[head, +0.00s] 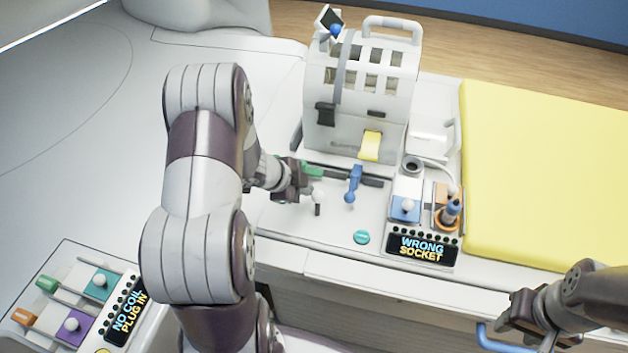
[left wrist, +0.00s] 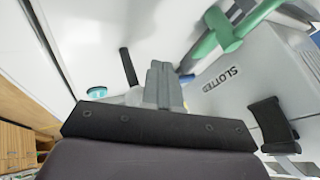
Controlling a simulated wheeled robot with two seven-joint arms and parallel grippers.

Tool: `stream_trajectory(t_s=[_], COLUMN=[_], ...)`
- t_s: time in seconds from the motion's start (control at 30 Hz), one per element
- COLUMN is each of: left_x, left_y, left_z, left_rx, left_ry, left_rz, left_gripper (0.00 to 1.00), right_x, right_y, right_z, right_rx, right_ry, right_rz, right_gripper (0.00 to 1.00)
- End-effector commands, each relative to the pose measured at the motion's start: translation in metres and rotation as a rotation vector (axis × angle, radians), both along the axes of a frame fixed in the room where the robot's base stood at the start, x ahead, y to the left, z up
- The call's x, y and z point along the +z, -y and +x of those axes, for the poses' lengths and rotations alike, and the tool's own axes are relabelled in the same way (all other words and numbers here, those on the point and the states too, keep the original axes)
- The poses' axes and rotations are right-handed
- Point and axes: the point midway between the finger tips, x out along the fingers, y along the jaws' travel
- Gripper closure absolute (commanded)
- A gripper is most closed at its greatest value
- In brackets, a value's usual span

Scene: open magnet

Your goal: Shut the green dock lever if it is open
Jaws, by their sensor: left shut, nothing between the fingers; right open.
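The green dock lever (head: 312,170) lies low at the left foot of the white slotted unit (head: 345,142) in the head view. The green lever also shows large in the left wrist view (left wrist: 228,32), at the upper right. My left gripper (head: 306,186) is shut and empty, close beside the green lever and partly covering it in the head view. In the left wrist view its closed fingertips (left wrist: 162,75) stand apart from the lever, to its left. I cannot tell whether the lever is fully open or shut. My right gripper (head: 512,322) is open at the lower right.
A blue lever (head: 354,183) and a white-knobbed stick (head: 317,198) stand close by. A teal button (head: 362,237) is in front. The right panel reads "WRONG SOCKET" (head: 422,247). A yellow pad (head: 545,165) lies right. A blue handle (head: 490,340) is near my right gripper.

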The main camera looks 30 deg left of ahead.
Motion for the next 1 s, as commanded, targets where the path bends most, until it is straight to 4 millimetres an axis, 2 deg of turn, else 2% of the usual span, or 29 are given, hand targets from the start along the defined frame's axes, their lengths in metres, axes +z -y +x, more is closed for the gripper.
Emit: stream_trajectory(t_s=[0.1,0.2,0.4,1.0], left_x=[-0.022,-0.017,-0.018,-0.018], left_y=[0.007,0.003,-0.002,-0.002], left_z=[0.013,0.030,0.049,0.054], left_rx=[-0.002,-0.002,-0.001,0.000], left_ry=[-0.002,0.001,0.000,0.000], left_rz=[0.000,0.001,0.001,0.001], left_gripper=[1.00,1.00,1.00,1.00], right_x=[-0.006,0.005,0.010,0.014], right_y=[0.000,0.000,0.000,0.000], right_z=[0.000,0.000,0.000,0.000], right_rx=[0.000,0.000,0.000,0.000], right_ry=[0.000,0.000,0.000,0.000], right_rz=[0.000,0.000,0.000,0.000], right_gripper=[0.57,0.57,0.57,0.57])
